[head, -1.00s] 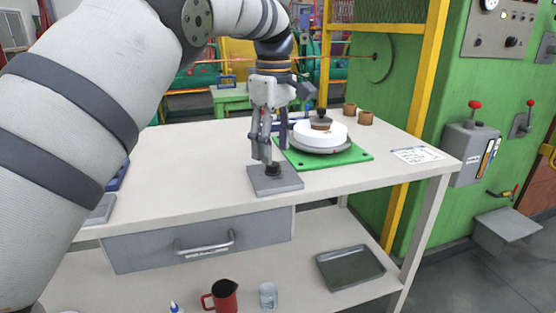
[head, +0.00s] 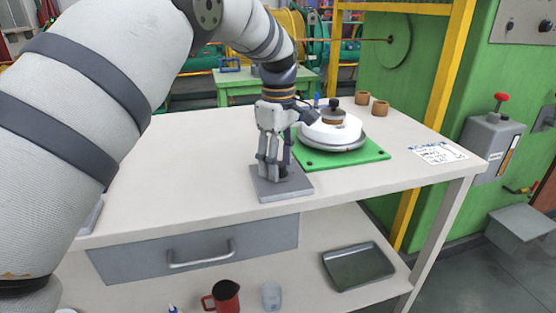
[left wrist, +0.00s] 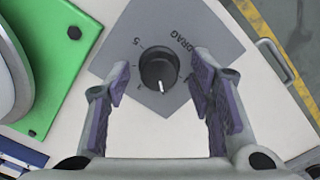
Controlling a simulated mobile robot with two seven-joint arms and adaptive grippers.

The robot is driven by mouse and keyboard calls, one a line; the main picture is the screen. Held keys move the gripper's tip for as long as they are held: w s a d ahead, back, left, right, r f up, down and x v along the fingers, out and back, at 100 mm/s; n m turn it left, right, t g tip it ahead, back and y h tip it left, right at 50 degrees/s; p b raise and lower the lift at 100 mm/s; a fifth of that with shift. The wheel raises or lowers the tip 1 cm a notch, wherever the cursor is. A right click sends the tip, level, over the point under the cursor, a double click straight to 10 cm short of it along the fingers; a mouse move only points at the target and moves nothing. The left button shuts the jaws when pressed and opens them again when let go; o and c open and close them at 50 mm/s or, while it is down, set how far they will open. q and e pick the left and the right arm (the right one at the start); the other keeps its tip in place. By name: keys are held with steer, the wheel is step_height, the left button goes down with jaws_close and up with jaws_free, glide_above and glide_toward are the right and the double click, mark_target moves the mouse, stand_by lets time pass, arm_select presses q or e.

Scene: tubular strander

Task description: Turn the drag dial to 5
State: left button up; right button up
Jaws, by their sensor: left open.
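The drag dial is a round black knob (left wrist: 159,68) on a grey plate (left wrist: 205,35) marked DRAG. In the left wrist view its white pointer line points down the picture, and a 5 stands at the knob's upper left. My left gripper (left wrist: 160,80) is open, with one purple-padded finger on each side of the knob and a gap on both sides. In the head view the left gripper (head: 273,170) is low over the plate (head: 290,193), and its fingers mostly hide the knob. My right gripper is not in view.
A green board (head: 365,154) with a round white device (head: 330,130) stands close behind the plate. Two brown cups (head: 380,107) and a paper card (head: 438,153) are on the table's right part. The table left of the plate is mostly clear.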

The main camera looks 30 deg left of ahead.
arm_select(q)
steer(key=shift+f, duration=0.15)
steer(key=c, duration=1.2)
steer(key=shift+o, duration=0.2)
